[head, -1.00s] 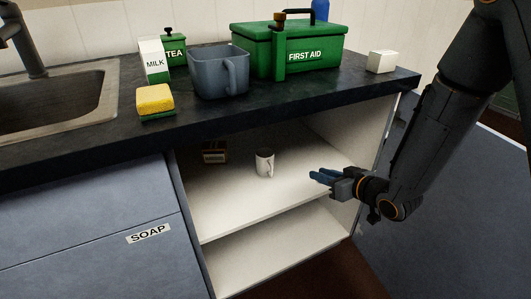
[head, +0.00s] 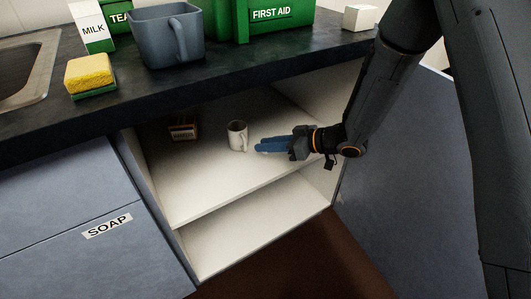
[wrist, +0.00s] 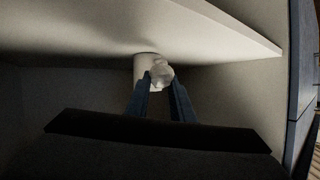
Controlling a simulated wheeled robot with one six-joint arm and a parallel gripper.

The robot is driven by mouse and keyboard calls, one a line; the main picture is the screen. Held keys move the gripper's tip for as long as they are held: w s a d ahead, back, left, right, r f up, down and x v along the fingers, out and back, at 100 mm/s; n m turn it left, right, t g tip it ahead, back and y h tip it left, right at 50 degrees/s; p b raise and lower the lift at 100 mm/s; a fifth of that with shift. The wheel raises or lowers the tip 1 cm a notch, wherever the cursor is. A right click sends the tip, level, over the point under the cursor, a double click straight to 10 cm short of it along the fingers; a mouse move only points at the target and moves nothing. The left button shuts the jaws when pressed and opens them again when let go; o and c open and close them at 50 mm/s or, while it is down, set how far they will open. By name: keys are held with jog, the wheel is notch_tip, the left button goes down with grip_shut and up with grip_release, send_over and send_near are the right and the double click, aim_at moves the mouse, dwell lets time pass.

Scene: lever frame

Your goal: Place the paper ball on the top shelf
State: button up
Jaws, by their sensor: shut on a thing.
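My gripper (head: 260,148) is inside the open cabinet, low over the top shelf (head: 210,190). Its blue fingers point left toward a white mug (head: 237,137). In the wrist view the fingers are shut on a crumpled white paper ball (wrist: 162,73) at their tips. The mug (wrist: 140,70) shows just behind the ball in that view. I cannot tell whether the ball touches the mug or the shelf.
A small dark box (head: 183,130) stands at the shelf's back left. The dark countertop (head: 220,75) overhangs the shelf. On it are a yellow sponge (head: 90,74), a grey container (head: 165,38) and a green first aid box (head: 270,20). The shelf's front is clear.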

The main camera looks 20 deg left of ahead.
jog(key=shift+f+b, duration=0.35)
jog(key=shift+f, duration=1.4)
jog(key=shift+s+f, duration=0.1)
jog(key=o, duration=1)
